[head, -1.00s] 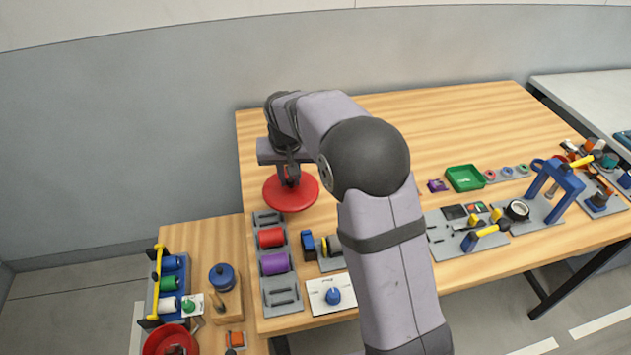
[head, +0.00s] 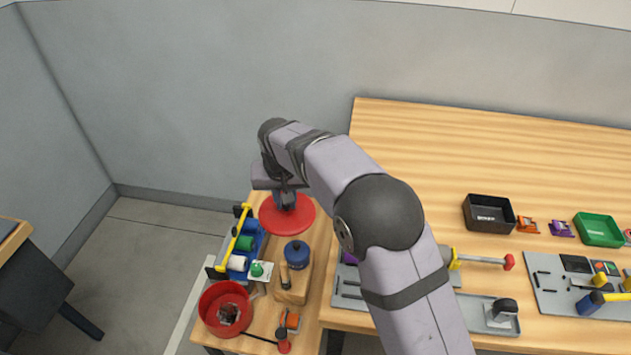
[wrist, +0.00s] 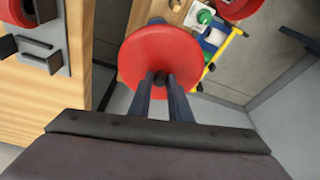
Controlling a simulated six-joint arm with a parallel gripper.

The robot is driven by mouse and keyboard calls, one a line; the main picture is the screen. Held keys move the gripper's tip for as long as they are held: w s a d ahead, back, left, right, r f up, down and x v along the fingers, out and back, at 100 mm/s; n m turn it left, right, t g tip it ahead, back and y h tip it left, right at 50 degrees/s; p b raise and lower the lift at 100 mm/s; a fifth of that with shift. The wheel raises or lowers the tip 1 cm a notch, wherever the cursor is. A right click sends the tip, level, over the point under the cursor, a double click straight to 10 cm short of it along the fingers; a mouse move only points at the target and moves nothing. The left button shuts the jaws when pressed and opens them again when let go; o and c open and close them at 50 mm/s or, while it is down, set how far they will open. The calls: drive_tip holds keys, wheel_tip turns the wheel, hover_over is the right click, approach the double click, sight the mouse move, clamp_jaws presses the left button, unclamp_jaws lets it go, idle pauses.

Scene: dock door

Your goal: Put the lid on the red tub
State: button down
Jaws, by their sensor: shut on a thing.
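The red lid (head: 288,217) is a round disc with a dark knob at its middle. My gripper (head: 284,200) is shut on that knob and holds the lid above the back of the small side bench. In the wrist view the lid (wrist: 160,50) hangs between my two fingertips (wrist: 160,80), roughly level. The red tub (head: 204,301) stands at the front left of the side bench, open, with some dark and pale items inside. It lies nearer the camera than the lid, and the two are apart. Part of the tub (wrist: 240,8) also shows at the wrist view's top edge.
A blue caddy with a yellow handle (head: 235,242) and coloured rolls stands behind the tub. A blue pot (head: 297,255) on a wooden block stands right of it. The large workbench (head: 430,150) on the right holds a black bin (head: 489,214) and a green tray (head: 600,230).

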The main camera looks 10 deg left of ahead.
drive_tip(key=s+a+f+n+g+y+b, duration=0.1)
drive_tip(key=s+a+f+n+b, duration=0.2)
drive_tip(key=s+a+f+n, duration=0.4)
drive_tip(key=s+a+f, duration=0.8)
drive_tip(key=s+f, duration=0.1)
drive_tip(key=s, duration=0.1)
drive_tip(key=shift+s+a+y, duration=0.25)
drive_tip(key=shift+a+y, duration=0.05)
drive_tip(key=shift+f+b, duration=1.95)
drive_tip(key=shift+f, duration=0.3)
drive_tip(key=shift+f+b, duration=0.45)
drive_tip(key=shift+f, duration=0.45)
drive_tip(key=shift+f, duration=0.2)
